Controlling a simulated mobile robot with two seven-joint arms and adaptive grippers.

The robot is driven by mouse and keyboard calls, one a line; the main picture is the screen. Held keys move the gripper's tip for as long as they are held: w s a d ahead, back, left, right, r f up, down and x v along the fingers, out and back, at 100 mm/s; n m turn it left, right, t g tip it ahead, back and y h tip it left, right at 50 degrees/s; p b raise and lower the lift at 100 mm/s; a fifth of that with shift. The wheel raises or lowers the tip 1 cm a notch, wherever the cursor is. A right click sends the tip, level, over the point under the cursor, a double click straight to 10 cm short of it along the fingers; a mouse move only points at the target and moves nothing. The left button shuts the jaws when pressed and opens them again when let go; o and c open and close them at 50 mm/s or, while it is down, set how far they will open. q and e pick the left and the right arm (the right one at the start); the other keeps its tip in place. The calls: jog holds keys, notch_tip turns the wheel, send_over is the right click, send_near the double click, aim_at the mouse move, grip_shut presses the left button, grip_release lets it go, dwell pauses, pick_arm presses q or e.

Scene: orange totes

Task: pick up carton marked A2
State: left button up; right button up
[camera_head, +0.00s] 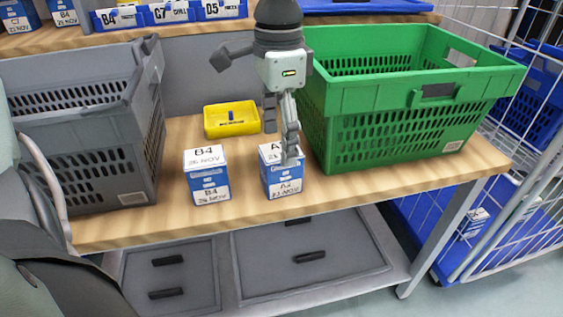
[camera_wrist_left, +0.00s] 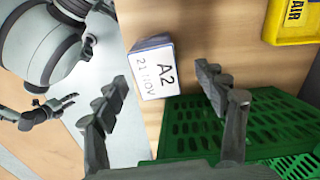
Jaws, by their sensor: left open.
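The carton marked A2 (camera_head: 283,180) is a small blue and white box standing upright near the table's front edge. My left gripper (camera_head: 281,140) is above it, pointing down, with its fingers apart and one finger hiding part of the label on top. In the left wrist view the carton's white top (camera_wrist_left: 156,75) reads A2, 21 NOV, and shows between the open fingers (camera_wrist_left: 155,100). Nothing is held. A part at the left of the wrist view (camera_wrist_left: 45,112) looks like my right gripper; its state is unclear.
A similar carton marked B4 (camera_head: 206,175) stands to the left. A green crate (camera_head: 400,110) is close on the right, a grey crate (camera_head: 140,130) at the left. A small yellow tray (camera_head: 231,121) lies behind. Bare wood shows between the two cartons.

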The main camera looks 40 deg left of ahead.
aim_at(281, 166)
pick_arm(q)
jog(key=f, duration=0.6)
jog(key=shift+s+d+f+b, duration=0.1)
jog(key=shift+s+d+b, duration=0.05)
jog(key=shift+d+b, duration=0.2)
pick_arm(e)
notch_tip(281, 166, up, 2)
jog(key=shift+d+r, duration=0.1)
jog(key=shift+r, duration=0.05)
pick_arm(q)
jog(key=shift+c, duration=0.5)
jog(key=shift+a, duration=0.1)
jog(key=c, duration=1.4)
pick_arm(e)
jog(key=shift+s, duration=0.1)
